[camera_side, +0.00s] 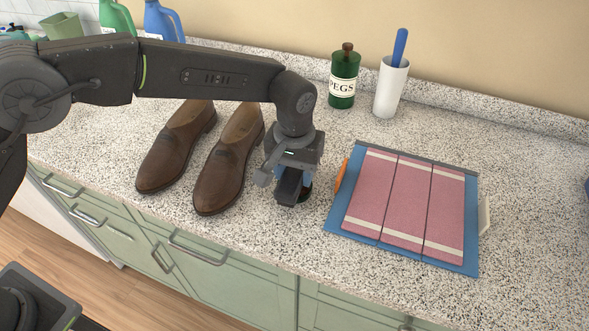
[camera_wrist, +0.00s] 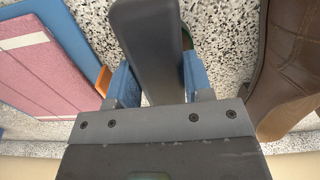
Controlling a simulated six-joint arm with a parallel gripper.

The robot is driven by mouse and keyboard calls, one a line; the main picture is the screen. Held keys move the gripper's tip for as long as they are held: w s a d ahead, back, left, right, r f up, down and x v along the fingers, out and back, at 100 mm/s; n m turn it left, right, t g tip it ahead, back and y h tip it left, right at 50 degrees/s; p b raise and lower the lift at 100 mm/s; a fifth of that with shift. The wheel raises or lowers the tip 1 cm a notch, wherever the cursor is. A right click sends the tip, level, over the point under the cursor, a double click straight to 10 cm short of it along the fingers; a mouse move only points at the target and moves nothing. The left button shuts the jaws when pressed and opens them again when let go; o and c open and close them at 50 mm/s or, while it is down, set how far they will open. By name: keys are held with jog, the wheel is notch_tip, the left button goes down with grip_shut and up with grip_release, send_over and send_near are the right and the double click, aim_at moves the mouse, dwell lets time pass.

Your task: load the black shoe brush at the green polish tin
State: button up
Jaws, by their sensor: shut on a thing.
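My gripper (camera_side: 298,178) is low over the counter, just right of the brown shoes. Its two blue fingers, also in the wrist view (camera_wrist: 158,82), are shut on the black shoe brush (camera_wrist: 148,38). The brush (camera_side: 287,188) points toward the counter's front edge. The green polish tin (camera_side: 304,197) shows only as a small dark green piece beside and below the brush; a green curved edge (camera_wrist: 187,38) shows in the wrist view. Most of the tin is hidden. I cannot tell whether brush and tin touch.
Two brown shoes (camera_side: 230,165) stand close on the left. A blue board with pink striped panels (camera_side: 405,205) lies on the right, an orange piece (camera_side: 342,176) at its near side. A green PEGS jar (camera_side: 343,80) and white cup (camera_side: 390,88) stand behind.

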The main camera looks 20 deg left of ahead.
aim_at(294, 171)
jog(key=shift+r, duration=3.5)
